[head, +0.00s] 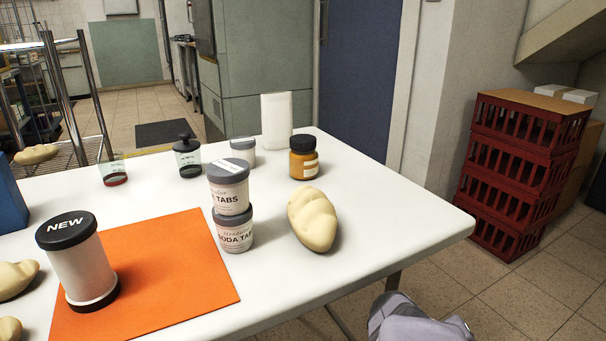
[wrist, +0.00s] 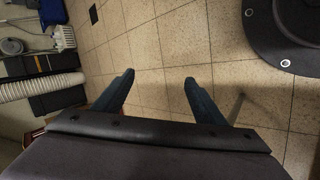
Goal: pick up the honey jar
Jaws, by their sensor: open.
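The honey jar (head: 303,158) is amber with a black lid and a pale label. It stands upright on the white table near its back right part, in the head view. A white upright block stands just behind and left of it. My gripper (wrist: 158,80) shows in the wrist view with its two dark fingers spread apart and nothing between them. Only tiled floor lies beneath the fingers, and the honey jar is not in the wrist view. The gripper's fingers do not show in the head view, so its distance from the jar cannot be told.
A braided loaf (head: 313,219) lies in front of the jar. Two stacked tubs (head: 230,200) stand left of the loaf. A black-lidded canister (head: 79,262) stands on an orange mat (head: 180,290). Red crates (head: 520,170) are stacked beyond the table's right edge. The table's right corner is clear.

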